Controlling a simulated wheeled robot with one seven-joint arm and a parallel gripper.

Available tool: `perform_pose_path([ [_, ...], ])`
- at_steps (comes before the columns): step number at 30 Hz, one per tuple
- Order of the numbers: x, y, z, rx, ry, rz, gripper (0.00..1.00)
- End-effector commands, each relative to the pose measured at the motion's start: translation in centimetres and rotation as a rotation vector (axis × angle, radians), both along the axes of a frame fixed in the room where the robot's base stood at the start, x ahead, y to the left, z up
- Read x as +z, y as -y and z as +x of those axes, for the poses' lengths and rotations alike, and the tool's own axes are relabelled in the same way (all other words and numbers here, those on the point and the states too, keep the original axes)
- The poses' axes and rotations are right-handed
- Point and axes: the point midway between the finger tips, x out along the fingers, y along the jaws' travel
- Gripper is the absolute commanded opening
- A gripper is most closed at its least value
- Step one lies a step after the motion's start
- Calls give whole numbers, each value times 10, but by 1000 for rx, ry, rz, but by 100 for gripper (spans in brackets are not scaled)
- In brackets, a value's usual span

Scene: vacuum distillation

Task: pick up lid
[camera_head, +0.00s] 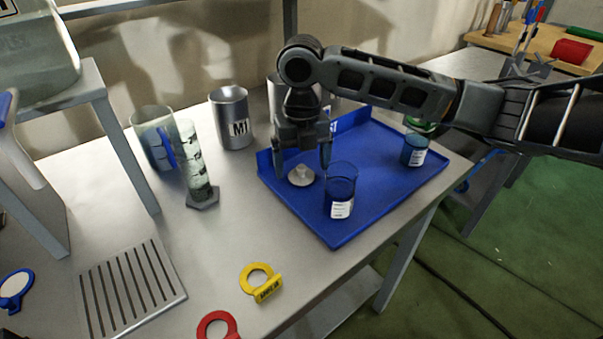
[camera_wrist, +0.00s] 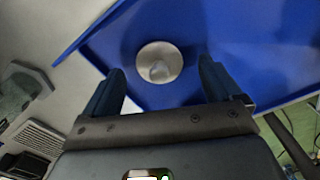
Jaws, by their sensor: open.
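The lid (camera_head: 301,176) is a small light-grey disc with a raised knob, lying on the blue tray (camera_head: 345,235). It also shows in the wrist view (camera_wrist: 159,62), just beyond and between the fingertips. My gripper (camera_head: 304,165) points down over the tray with its fingers apart, one on either side of the lid in the head view. In the wrist view my gripper (camera_wrist: 161,75) is open, with nothing held between its two dark fingers. I cannot tell the exact height of the fingertips above the tray.
A blue beaker with a white label (camera_head: 341,190) stands on the tray close to the lid's right. Another labelled blue beaker (camera_head: 414,150) stands at the tray's right. A metal can (camera_head: 231,117) and a graduated cylinder (camera_head: 196,165) stand left of the tray. A yellow ring (camera_head: 258,281) lies in front.

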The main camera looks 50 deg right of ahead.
Motion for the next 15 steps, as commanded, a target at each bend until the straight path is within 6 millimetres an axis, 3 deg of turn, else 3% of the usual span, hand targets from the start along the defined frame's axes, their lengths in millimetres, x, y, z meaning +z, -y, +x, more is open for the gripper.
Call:
perform_pose_path([
  [4, -12, -1, 0, 0, 0, 1, 91],
  [11, -14, -1, 0, 1, 1, 1, 91],
  [15, -13, -1, 0, 0, 1, 1, 79],
])
